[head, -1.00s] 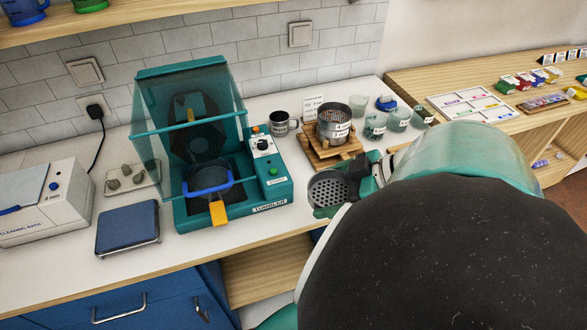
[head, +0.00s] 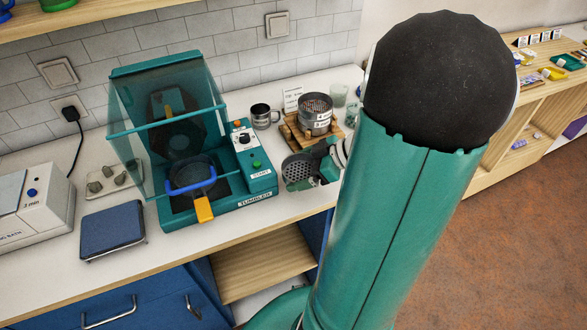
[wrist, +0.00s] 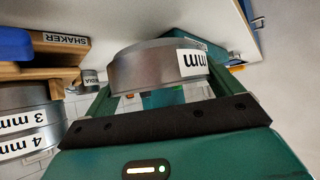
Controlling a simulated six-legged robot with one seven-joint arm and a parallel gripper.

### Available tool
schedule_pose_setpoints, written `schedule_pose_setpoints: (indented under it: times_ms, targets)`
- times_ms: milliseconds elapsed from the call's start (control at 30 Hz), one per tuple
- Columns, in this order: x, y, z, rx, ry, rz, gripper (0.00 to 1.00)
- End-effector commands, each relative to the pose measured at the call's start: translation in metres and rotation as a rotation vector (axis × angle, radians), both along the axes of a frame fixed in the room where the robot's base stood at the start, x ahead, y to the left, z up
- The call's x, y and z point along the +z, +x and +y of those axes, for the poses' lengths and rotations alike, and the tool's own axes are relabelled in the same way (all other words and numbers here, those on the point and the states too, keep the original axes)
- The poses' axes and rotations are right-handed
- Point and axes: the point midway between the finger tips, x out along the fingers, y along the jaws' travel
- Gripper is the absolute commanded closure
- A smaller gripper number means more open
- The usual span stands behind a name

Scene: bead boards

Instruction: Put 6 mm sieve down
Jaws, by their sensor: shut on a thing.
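My gripper (head: 318,163) is shut on a grey metal sieve (head: 297,172). In the head view the sieve's perforated face shows, tilted towards the camera, near the counter's front edge and in front of the wooden shaker (head: 292,133). In the wrist view the sieve (wrist: 145,69) sits between the two fingers; its white label shows "mm", the number not readable. A stack of round metal sieves (head: 315,113) stands on the shaker. The wrist view shows this stack (wrist: 20,97) at the left with labels 3 mm and 4 mm, and the shaker's name plate (wrist: 66,41).
The teal tumbler (head: 221,200) with a raised clear lid stands left of my gripper. A blue scale (head: 112,230) lies farther left. My arm hides the counter's right part.

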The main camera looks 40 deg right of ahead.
Motion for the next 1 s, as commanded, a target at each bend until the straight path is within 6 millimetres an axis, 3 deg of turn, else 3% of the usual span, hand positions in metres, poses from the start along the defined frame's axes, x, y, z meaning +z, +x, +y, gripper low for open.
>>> schedule_pose_setpoints:
  times_ms: [267, 500, 867, 900, 933, 1000]
  targets:
    - [-0.020, 0.013, -0.009, -0.001, 0.001, 0.000, 0.36]
    - [-0.049, 0.013, -0.009, -0.001, 0.001, 0.000, 0.36]
    - [-0.052, 0.013, -0.009, 0.000, 0.000, 0.000, 0.36]
    - [-0.053, 0.013, -0.009, 0.000, 0.000, 0.000, 0.07]
    - [-0.053, 0.013, -0.009, 0.000, -0.002, 0.000, 0.01]
    - [-0.052, 0.013, -0.009, 0.000, -0.002, 0.000, 0.00]
